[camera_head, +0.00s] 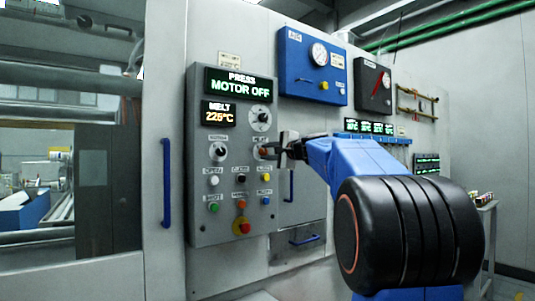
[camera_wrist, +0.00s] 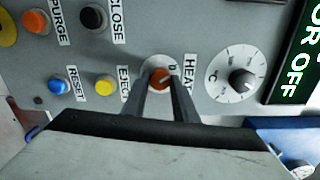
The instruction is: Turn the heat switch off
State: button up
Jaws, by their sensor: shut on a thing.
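The heat switch (camera_wrist: 159,76) is a small orange-red knob on a pale round plate, beside the HEAT label (camera_wrist: 189,74) in the wrist view. My gripper (camera_wrist: 160,86) has its two dark fingers on either side of the knob and is shut on it. In the head view my gripper (camera_head: 272,152) reaches from the right to the grey control panel (camera_head: 195,170). There the fingers partly hide the heat switch (camera_head: 263,152). The knob's exact pointing direction is hard to tell.
Near the switch are a black selector dial (camera_wrist: 243,79), a yellow EJECT button (camera_wrist: 104,85), a blue RESET button (camera_wrist: 59,88) and a black CLOSE button (camera_wrist: 94,18). Displays read MOTOR OFF (camera_head: 240,87) and 225°C (camera_head: 219,117). A blue gauge box (camera_head: 300,87) hangs above right.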

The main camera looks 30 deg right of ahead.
jog(key=shift+f, duration=0.1)
jog(key=o, duration=1.1)
jog(key=shift+c, duration=0.2)
jog(key=s, duration=1.7)
jog(key=shift+s+d+r, duration=0.25)
jog(key=shift+d, duration=0.1)
jog(key=s+a+f+n+g+y, duration=0.1)
jog(key=s+a+f+n+g, duration=0.2)
jog(key=a+f, duration=0.55)
jog(key=s+a+f+n+g+y, duration=0.1)
jog(key=s+a+f+n+g, duration=0.15)
jog(key=a+f, duration=0.55)
jog(key=s+a+f+n+g+y, duration=0.15)
jog(key=a+f+n, duration=0.25)
jog(key=a+f, duration=0.45)
jog(key=s+a+f+n+g+h, duration=0.1)
jog(key=s+f+n, duration=0.4)
jog(key=s+f, duration=0.5)
jog(key=s+a+f+n+g+h, duration=0.2)
jog(key=s+f, duration=0.8)
jog(key=f, duration=0.5)
jog(key=n+g+h, duration=0.1)
jog(key=n+g, duration=0.1)
jog(key=shift+f+n+g, duration=0.35)
jog(key=shift+g, duration=0.05)
